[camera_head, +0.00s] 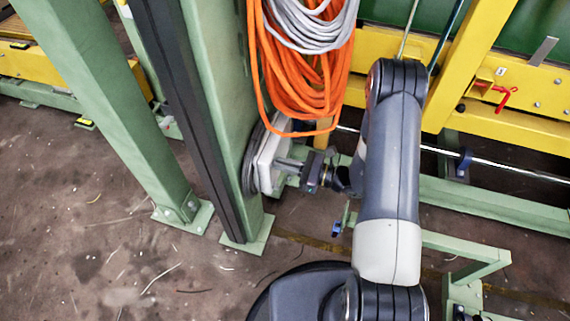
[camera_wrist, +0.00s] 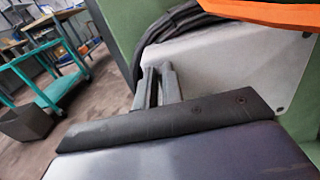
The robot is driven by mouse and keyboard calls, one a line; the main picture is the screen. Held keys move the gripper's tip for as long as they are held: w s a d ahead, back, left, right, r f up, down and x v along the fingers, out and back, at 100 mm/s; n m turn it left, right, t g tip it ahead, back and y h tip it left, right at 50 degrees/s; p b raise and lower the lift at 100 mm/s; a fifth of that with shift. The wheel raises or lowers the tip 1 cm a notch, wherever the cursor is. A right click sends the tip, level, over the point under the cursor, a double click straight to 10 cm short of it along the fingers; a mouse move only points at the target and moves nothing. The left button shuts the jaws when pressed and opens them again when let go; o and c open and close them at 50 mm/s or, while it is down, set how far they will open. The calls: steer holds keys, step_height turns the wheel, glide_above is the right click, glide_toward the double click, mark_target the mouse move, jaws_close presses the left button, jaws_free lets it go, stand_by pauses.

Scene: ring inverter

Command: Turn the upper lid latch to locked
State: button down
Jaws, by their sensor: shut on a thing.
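The pale grey box (camera_head: 266,158) is mounted on the side of the green post in the head view. Its flat face (camera_wrist: 235,62) fills the upper right of the wrist view. My gripper (camera_head: 285,163) reaches it from the right, with its fingertips at the face. In the wrist view the fingers (camera_wrist: 158,78) are close together, at the left part of the face. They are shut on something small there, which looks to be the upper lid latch. The latch itself is hidden by the fingers, so its angle cannot be told.
Orange hose loops (camera_head: 300,70) and a grey cable coil (camera_head: 312,22) hang just above my gripper. Black cables (camera_wrist: 185,22) run behind the box. A green frame (camera_head: 470,200) and yellow beam (camera_head: 530,95) stand at right. A teal cart (camera_wrist: 45,75) is far left.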

steer(key=n+b, duration=0.4)
steer(key=b, duration=0.1)
steer(key=f+n+b, duration=0.1)
steer(key=n+b, duration=0.4)
steer(key=b, duration=0.1)
steer(key=s+n+b, duration=0.1)
steer(key=n+b, duration=0.4)
steer(key=b, duration=0.1)
steer(key=shift+a+f, duration=0.15)
steer(key=shift+f, duration=0.05)
steer(key=shift+s+r+n+b, duration=0.1)
steer(key=shift+n+b, duration=1.2)
steer(key=shift+n, duration=0.7)
steer(key=c, duration=1.5)
jaws_free()
steer(key=shift+c, duration=0.2)
